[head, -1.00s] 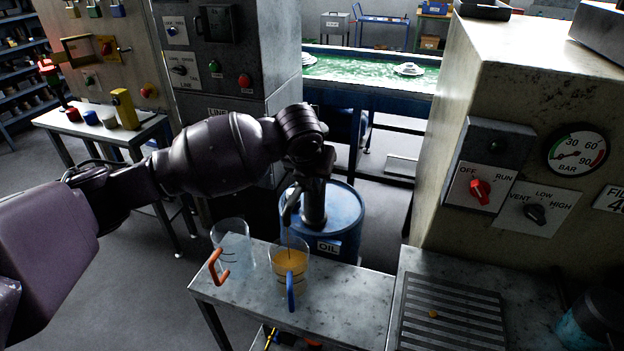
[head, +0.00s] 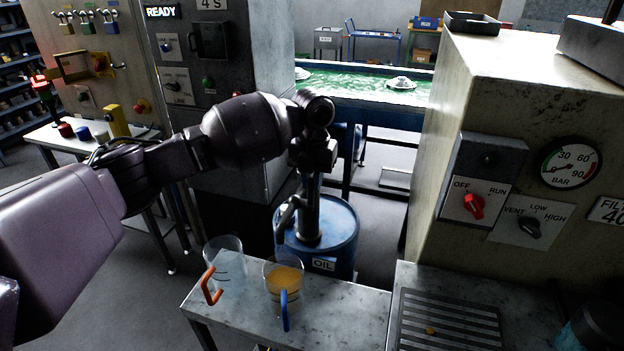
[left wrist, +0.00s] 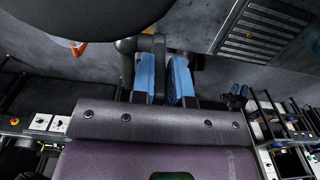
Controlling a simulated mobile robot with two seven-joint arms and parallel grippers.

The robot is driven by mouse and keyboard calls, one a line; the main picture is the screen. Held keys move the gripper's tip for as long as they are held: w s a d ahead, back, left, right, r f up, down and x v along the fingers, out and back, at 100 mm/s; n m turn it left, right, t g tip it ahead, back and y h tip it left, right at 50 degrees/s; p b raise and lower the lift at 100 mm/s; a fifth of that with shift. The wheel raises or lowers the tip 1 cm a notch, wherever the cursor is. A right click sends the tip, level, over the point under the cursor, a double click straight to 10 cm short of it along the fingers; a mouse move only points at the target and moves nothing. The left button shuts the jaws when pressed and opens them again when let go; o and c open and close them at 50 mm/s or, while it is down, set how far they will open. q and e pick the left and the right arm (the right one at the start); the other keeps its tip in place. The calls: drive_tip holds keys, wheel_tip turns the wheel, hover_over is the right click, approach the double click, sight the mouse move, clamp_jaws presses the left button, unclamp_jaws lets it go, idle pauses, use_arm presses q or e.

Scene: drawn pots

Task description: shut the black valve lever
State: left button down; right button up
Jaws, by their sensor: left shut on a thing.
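A blue oil drum (head: 342,240) marked OIL stands behind the near bench, with a dark upright pipe and a bent spout (head: 284,215) on top. My left gripper (head: 312,165) is at the top of this pipe and hides most of the valve there. In the left wrist view its two blue-padded fingers (left wrist: 162,80) are closed about a dark grey bar, which I take as the black valve lever (left wrist: 160,62). The lever's angle is hidden in the head view. No stream shows. My right gripper is out of view.
A clear, seemingly empty jug with an orange handle (head: 226,262) stands left of the filled one on the grey bench (head: 340,305). A pale cabinet (head: 520,120) with switches and a gauge stands at right, beside a grated drain (head: 450,325).

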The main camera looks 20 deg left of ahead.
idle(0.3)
use_arm(q)
drive_tip(key=c, duration=1.4)
unclamp_jaws()
wheel_tip(320, 180, up, 11)
drive_tip(key=b, duration=0.1)
drive_tip(key=shift+w, duration=0.15)
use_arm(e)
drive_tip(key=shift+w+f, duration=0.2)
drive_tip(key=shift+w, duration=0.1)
use_arm(q)
drive_tip(key=shift+f, duration=0.15)
